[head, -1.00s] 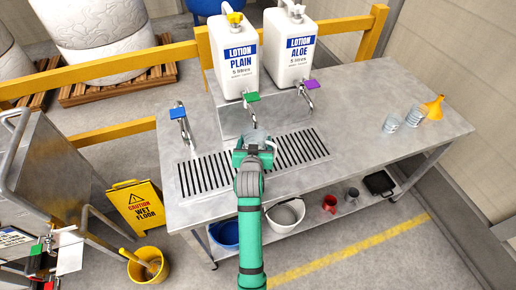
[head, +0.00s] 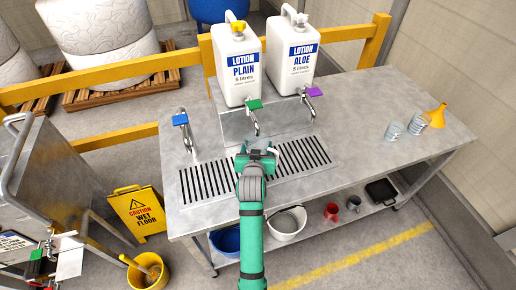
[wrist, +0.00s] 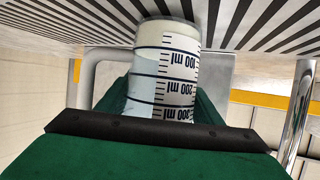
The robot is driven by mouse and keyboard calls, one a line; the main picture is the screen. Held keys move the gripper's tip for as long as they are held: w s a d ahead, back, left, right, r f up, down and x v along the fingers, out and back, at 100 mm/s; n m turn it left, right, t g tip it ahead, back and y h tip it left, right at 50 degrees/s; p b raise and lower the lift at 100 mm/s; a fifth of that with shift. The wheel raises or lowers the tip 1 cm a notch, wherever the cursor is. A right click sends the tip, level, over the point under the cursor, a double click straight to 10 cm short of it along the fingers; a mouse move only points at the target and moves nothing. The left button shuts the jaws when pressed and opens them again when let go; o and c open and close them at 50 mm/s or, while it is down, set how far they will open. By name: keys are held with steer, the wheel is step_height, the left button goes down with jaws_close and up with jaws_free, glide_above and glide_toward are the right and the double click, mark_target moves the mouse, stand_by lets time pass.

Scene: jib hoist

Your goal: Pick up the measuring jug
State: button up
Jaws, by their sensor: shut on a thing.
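The measuring jug (wrist: 166,62) is a clear cylinder with dark ml marks and a pale inside. It shows upside down in the wrist view, its base against the slotted drain grate (wrist: 255,22). My gripper (wrist: 160,112) is shut on it, with green fingers on either side of its body. In the head view my gripper (head: 257,160) is over the middle of the drain grate (head: 300,158), below the green-handled tap (head: 254,106). There it hides most of the jug. I cannot tell whether the base touches the grate.
Two white lotion jugs, Plain (head: 238,65) and Aloe (head: 292,52), stand behind with taps. A blue-handled tap (head: 181,120) is at left. The bench (head: 365,125) between is clear.

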mark_target(258, 141)
steer(key=shift+r, duration=1.6)
steer(key=s+a, duration=0.1)
steer(key=s, duration=1.7)
steer(key=shift+a, duration=0.25)
stand_by(0.5)
